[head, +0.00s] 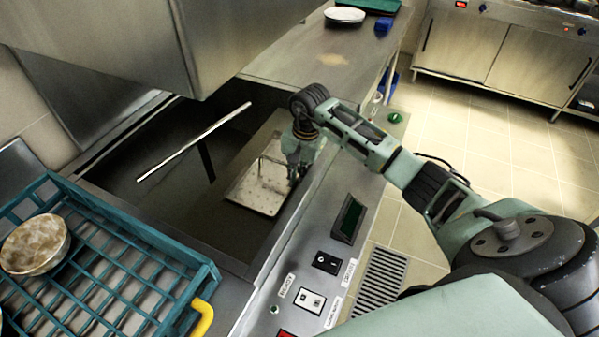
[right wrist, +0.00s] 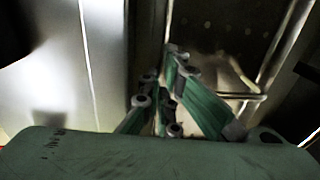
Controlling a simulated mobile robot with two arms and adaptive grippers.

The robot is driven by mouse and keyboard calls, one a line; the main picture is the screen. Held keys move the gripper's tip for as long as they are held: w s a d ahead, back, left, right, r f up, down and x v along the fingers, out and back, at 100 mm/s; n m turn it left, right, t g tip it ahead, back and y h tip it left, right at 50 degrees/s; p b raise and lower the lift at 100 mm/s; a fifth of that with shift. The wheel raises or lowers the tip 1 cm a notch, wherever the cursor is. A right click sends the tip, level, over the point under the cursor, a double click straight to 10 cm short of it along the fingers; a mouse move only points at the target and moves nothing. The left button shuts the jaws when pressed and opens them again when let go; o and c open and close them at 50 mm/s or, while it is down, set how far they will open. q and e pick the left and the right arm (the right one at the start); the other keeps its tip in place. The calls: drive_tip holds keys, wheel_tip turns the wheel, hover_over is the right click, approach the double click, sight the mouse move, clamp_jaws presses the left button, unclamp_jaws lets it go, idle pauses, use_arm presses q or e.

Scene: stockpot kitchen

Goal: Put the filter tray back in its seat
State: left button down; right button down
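The filter tray (head: 255,193) is a pale, perforated metal plate with a thin wire handle. It is in the dark open well of the steel machine, toward the well's right side. My left gripper is not in view.
A teal dish rack (head: 150,255) with a dirty bowl (head: 35,244) stands at the lower left. The raised steel hood (head: 120,40) hangs over the well. A control panel (head: 325,264) with switches lies at the front right. A steel counter (head: 290,65) with a plate is behind.

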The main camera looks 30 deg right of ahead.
drive_tip(key=shift+f+b, duration=0.45)
drive_tip(key=shift+b, duration=0.05)
drive_tip(key=c, duration=2.5)
unclamp_jaws()
drive_tip(key=o, duration=0.6)
drive_tip(key=shift+o, duration=0.2)
drive_tip(key=shift+f, duration=0.15)
drive_tip(key=shift+s+f, duration=0.15)
wheel_tip(320, 180, up, 13)
drive_tip(key=shift+s+d+f, duration=0.15)
drive_tip(key=shift+s+d, duration=0.1)
